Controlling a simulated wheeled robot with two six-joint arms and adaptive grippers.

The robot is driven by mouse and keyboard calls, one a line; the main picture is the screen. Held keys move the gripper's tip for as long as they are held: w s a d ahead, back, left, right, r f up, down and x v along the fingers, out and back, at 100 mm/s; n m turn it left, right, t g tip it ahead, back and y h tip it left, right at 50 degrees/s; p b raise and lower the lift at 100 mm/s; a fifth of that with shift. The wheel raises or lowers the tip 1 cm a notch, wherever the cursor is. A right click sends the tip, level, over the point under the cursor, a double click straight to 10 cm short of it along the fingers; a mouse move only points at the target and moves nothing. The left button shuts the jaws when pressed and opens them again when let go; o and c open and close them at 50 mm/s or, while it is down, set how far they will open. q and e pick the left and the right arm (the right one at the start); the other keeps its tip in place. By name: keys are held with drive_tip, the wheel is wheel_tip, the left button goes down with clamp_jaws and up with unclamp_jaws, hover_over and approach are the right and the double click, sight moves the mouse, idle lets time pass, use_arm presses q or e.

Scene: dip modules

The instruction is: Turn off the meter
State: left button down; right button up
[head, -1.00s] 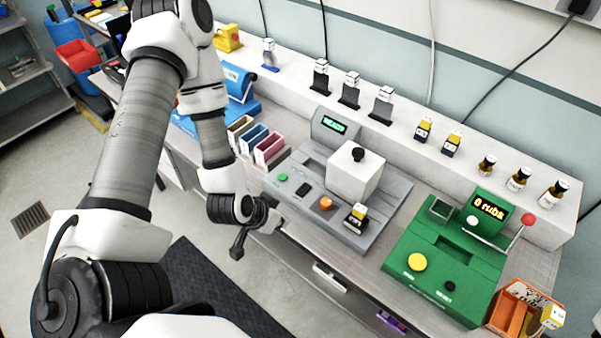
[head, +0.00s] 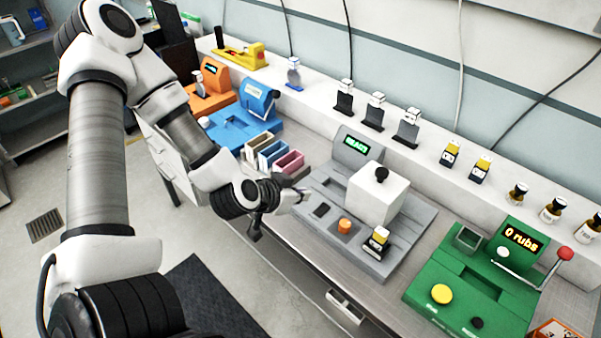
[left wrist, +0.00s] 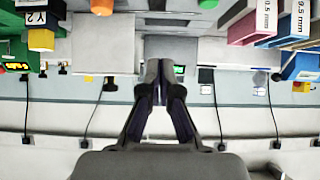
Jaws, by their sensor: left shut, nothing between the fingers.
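The grey meter (head: 375,250) stands on the bench with a lit green display (head: 356,144). A black rocker (head: 321,210) and an orange knob (head: 345,226) are on its front panel. My left gripper (head: 302,196) is shut and empty, with its tips at the panel's left end, over where the green button was seen earlier. The button is hidden there in the head view. In the left wrist view the shut fingers (left wrist: 158,82) point toward the meter. I cannot tell whether they touch it. My right gripper is not in view.
A white block with a black knob (head: 378,192) stands on the meter, with a small yellow-topped module (head: 377,240) near its front. Coloured boxes (head: 272,149) are close behind my left gripper. The green machine (head: 470,280) is to the right.

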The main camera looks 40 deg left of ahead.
sight(319, 209)
use_arm(q)
drive_tip(key=b+x, duration=0.3)
drive_tip(key=x, duration=0.1)
drive_tip(key=shift+f+b, duration=0.25)
drive_tip(key=shift+b, duration=0.15)
drive_tip(key=x, duration=0.3)
drive_tip(key=shift+w+d+f, duration=0.1)
drive_tip(key=shift+w, duration=0.15)
drive_tip(key=f, duration=0.2)
drive_tip(key=shift+w+d+f, duration=0.1)
drive_tip(key=shift+w+f, duration=0.2)
drive_tip(key=shift+f, duration=0.65)
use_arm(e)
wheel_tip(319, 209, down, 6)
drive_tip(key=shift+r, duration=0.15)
use_arm(q)
drive_tip(key=shift+w+f, duration=0.1)
drive_tip(key=shift+f, duration=0.1)
